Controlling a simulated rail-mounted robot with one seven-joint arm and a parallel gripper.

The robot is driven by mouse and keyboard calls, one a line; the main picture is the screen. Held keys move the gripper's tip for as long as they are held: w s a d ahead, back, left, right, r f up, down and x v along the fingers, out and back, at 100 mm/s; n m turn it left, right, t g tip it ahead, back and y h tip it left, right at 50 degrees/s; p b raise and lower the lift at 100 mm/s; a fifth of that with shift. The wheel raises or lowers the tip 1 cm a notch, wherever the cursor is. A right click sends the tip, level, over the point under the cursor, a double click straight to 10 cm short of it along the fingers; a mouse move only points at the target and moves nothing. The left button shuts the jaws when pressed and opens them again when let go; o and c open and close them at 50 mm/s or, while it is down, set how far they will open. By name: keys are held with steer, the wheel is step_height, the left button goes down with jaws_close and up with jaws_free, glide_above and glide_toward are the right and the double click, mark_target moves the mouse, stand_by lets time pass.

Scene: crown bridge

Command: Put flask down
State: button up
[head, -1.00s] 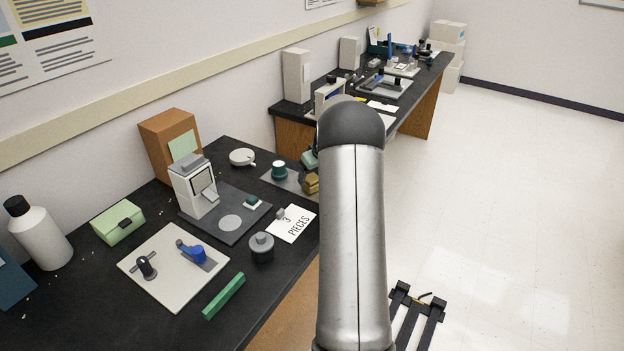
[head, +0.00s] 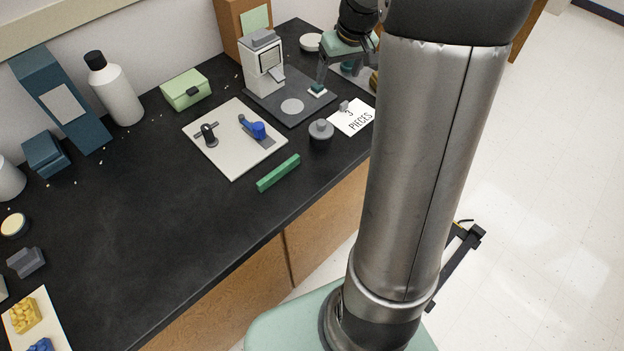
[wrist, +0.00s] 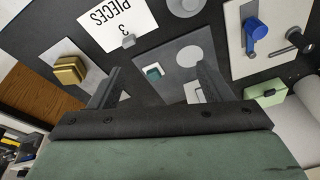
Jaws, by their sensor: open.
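My gripper (head: 338,76) is over the far right part of the bench, partly hidden by my arm. In the wrist view my gripper (wrist: 158,76) has its two fingers wide apart with nothing clasped. A small teal piece with a white base (head: 317,90) sits at the right side of the dark grey mat (head: 268,100). In the wrist view the teal piece (wrist: 153,73) appears between the fingertips; I cannot tell the height gap. Nothing is clearly flask-shaped, so I cannot tell which thing is the flask.
A white device (head: 262,60) stands on the mat. Nearby are a grey knobbed cylinder (head: 320,133), a "3 PIECES" card (head: 353,118), a pale board (head: 234,160) with fittings, and a green bar (head: 278,173). A brass block (wrist: 70,72) lies near one finger.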

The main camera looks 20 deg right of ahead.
steer(key=s+a+f+g, duration=0.1)
steer(key=s+a, duration=0.8)
steer(key=s, duration=0.3)
steer(key=s+a+f+g+p, duration=0.1)
steer(key=s+a, duration=0.8)
steer(key=s, duration=0.4)
steer(key=shift+a+n+g+h, duration=0.3)
steer(key=shift+f, duration=0.1)
